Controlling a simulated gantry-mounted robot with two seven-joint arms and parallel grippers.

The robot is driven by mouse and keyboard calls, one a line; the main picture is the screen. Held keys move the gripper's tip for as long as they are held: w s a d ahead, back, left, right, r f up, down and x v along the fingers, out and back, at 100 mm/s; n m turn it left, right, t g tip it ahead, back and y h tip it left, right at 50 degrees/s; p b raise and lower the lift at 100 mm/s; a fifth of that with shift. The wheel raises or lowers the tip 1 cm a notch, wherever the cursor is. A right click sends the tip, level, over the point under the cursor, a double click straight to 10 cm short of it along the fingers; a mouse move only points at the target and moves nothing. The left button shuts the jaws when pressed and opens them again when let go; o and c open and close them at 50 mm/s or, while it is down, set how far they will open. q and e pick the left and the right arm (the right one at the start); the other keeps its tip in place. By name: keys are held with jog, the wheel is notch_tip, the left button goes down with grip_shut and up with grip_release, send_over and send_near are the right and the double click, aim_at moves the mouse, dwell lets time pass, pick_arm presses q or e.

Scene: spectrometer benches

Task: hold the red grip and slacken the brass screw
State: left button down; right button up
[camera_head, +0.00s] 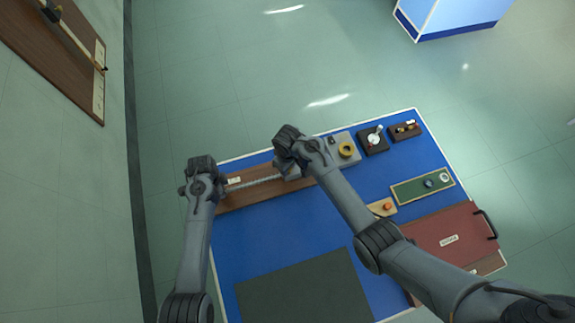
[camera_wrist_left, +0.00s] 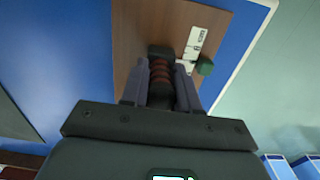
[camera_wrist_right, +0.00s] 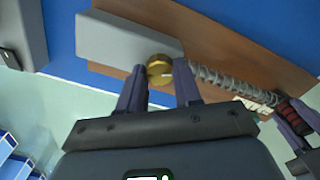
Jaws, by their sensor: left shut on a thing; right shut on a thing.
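The red ribbed grip (camera_wrist_left: 160,74) lies over a brown wooden board (camera_wrist_left: 133,45) in the left wrist view. My left gripper (camera_wrist_left: 161,68) has a finger on each side of it and is shut on it. In the right wrist view the round brass screw (camera_wrist_right: 157,70) sits at the end of a grey block (camera_wrist_right: 115,36). My right gripper (camera_wrist_right: 159,66) is shut on the screw. A coiled or threaded metal rod (camera_wrist_right: 225,80) runs from the block toward the red grip (camera_wrist_right: 292,112). In the head view my arms hide both the grip and the screw.
A green knob (camera_wrist_left: 205,65) stands close beside my left gripper.

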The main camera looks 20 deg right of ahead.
jog(key=shift+d+n, duration=0.1)
jog(key=shift+n, duration=0.7)
jog(key=o, duration=1)
jog(key=shift+o, duration=0.2)
jog(key=shift+r, duration=3.75)
